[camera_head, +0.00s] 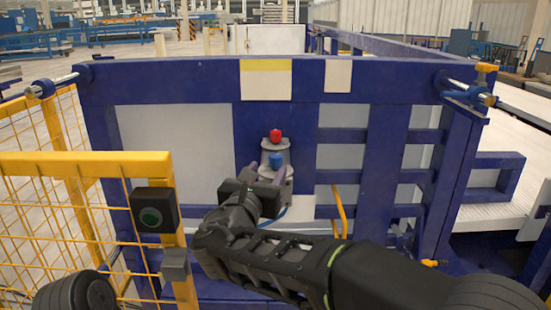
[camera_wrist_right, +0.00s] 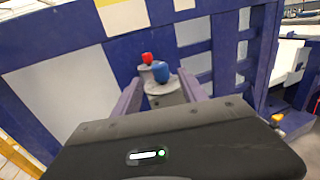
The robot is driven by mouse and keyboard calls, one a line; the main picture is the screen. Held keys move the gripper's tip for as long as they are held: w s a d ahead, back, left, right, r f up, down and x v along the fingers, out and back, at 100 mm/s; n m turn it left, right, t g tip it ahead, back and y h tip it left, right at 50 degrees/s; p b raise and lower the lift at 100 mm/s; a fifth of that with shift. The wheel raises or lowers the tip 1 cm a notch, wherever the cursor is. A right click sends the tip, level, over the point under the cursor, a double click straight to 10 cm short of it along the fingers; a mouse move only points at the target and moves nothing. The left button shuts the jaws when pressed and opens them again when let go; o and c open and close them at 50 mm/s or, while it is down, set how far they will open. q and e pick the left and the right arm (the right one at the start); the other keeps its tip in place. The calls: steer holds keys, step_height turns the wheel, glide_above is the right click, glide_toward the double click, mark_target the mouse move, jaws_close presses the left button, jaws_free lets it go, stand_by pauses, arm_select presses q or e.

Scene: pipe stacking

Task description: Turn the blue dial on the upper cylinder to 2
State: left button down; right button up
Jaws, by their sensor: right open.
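The blue dial (camera_head: 276,160) sits on a grey cylinder on the blue frame. It also shows in the right wrist view (camera_wrist_right: 161,72), on a pale round face. A red knob (camera_head: 275,134) on a second grey cylinder is just beyond it, also seen in the right wrist view (camera_wrist_right: 147,58). My right gripper (camera_head: 265,174) is open just in front of the blue dial. In the right wrist view its two fingers (camera_wrist_right: 160,80) point toward the dial, one on each side, with no clear contact. The dial's numbers and pointer cannot be read. My left gripper is out of view.
The blue frame (camera_head: 190,80) stands across the front with pale panels behind it. A yellow fence (camera_head: 90,165) with a black box and green button (camera_head: 151,217) stands at the left. An orange hose (camera_head: 339,210) hangs right of the cylinders. A conveyor lies at the right.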

mark_target(274, 161)
steer(key=p+x, duration=0.1)
steer(key=x, duration=0.6)
steer(key=shift+w+d+f, duration=0.1)
steer(key=shift+w, duration=0.25)
jaws_close()
stand_by(0.3)
